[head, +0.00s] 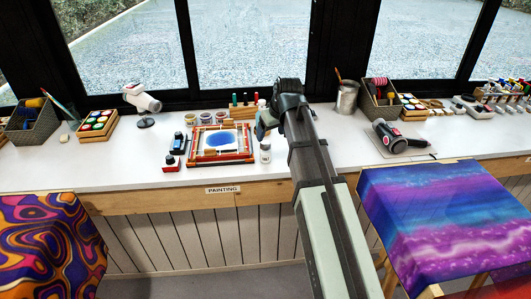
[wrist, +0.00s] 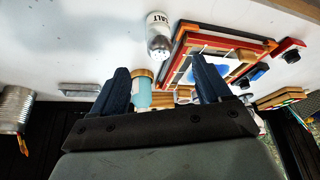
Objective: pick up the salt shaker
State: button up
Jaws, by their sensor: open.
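The salt shaker (head: 265,154) is a small white container with a grey metal top, upright on the white counter just right of the painting frame. In the wrist view the salt shaker (wrist: 158,32) shows its SALT label at the top middle. My gripper (head: 262,126) is above the counter, farther back toward the window than the shaker. In the wrist view my gripper (wrist: 162,76) has its two dark fingers wide apart with nothing held. The shaker is beyond the fingertips in that view, apart from them.
The wooden painting frame (head: 192,158) lies close left of the shaker. A teal bottle with a tan cap (wrist: 142,90) shows between the fingers, behind their line. A metal can (head: 347,97) and a grey power tool (head: 395,138) are to the right.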

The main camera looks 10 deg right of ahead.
aim_at(266, 142)
jog(key=x, duration=0.6)
jog(key=shift+w+x, duration=0.15)
jog(key=shift+x, duration=1.1)
jog(key=shift+w+x, duration=0.15)
jog(key=shift+x, duration=1.15)
jog(key=shift+r, duration=0.15)
jog(key=shift+c, duration=0.2)
jog(key=c, duration=1.1)
